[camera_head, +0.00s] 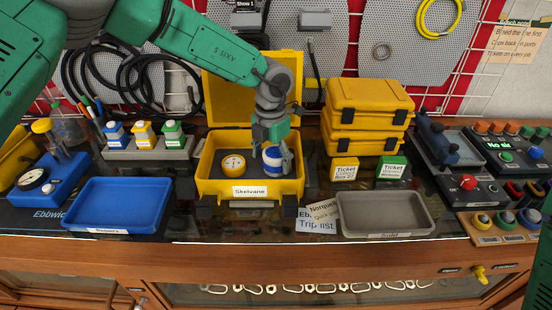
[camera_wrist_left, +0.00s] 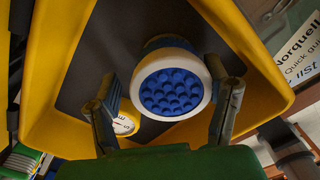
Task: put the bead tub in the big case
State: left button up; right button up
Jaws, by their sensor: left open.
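The big case (camera_head: 250,188) is the open yellow case labelled "Skelvane", its lid raised at the back. The bead tub (camera_head: 273,152), white and blue, is inside its right half. In the left wrist view the bead tub (camera_wrist_left: 175,82) shows a white rim and bumpy blue top, over the dark floor of the big case (camera_wrist_left: 262,75). My left gripper (camera_head: 276,160) reaches down into the case with open fingers on either side of the tub; its fingers also show in the left wrist view (camera_wrist_left: 165,100). My right gripper is not in view.
A round yellow gauge (camera_head: 233,164) lies in the case's left half. A blue tray (camera_head: 118,205) stands to the left and a grey tray (camera_head: 385,213) to the right. Stacked yellow cases (camera_head: 367,118) stand behind right. A trip list card (camera_head: 318,217) lies in front.

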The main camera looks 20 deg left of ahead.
aim_at(272, 151)
pick_arm(q)
jog(key=shift+a+r, duration=0.1)
jog(key=shift+r, duration=0.3)
jog(key=r, duration=0.3)
jog(key=d+r, duration=0.1)
jog(key=r, duration=0.6)
jog(key=shift+d+r, duration=0.25)
jog(key=shift+r, duration=0.1)
jog(key=shift+a+r, duration=0.35)
jog(key=shift+a, duration=0.25)
